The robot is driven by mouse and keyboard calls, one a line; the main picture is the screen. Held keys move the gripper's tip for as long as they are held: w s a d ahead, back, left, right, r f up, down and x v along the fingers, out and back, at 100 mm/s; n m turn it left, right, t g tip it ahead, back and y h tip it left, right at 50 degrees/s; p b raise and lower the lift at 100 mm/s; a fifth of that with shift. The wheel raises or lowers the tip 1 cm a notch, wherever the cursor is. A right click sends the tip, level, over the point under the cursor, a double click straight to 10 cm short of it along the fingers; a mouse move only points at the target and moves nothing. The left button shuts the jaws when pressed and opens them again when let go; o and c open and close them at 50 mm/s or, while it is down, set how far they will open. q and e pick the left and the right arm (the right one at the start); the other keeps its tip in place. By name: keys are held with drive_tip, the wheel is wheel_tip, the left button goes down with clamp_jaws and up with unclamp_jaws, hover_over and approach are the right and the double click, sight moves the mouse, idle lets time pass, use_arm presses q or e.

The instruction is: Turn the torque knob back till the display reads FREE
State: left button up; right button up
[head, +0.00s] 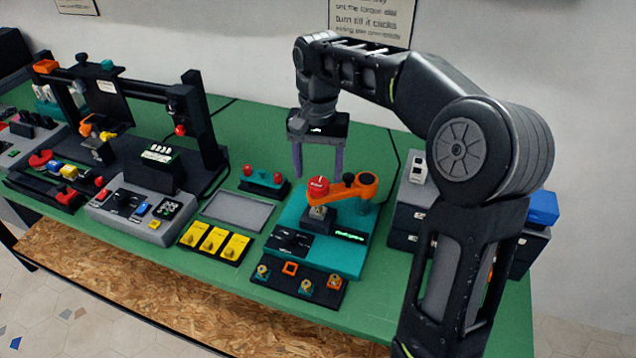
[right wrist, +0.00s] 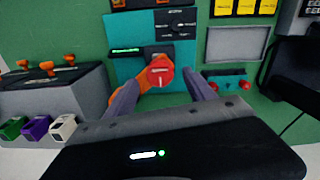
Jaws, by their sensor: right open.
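The red torque knob (head: 318,185) sits at the end of an orange arm (head: 352,189) over a teal tester base (head: 293,218). The display (head: 349,236) on the base is lit green, but its text is too small to read. The right wrist view shows the knob (right wrist: 160,75) and display (right wrist: 127,50) too. My right gripper (head: 318,172) points down behind and above the knob, fingers apart and empty. In the wrist view its purple-grey fingers (right wrist: 163,88) lie on either side of the knob, seemingly not touching it. My left gripper is not in view.
A dark tray of small fittings (head: 298,286) lies in front of the tester. Yellow blocks (head: 213,240) and a grey panel (head: 238,211) are left of it. A two-red-knob block (head: 264,180) stands behind. Dark drawers with a blue box (head: 542,207) stand right.

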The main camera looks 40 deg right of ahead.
sight(318, 193)
drive_tip(key=shift+f+p, duration=0.3)
drive_tip(key=shift+f, duration=1.05)
drive_tip(key=c, duration=1.4)
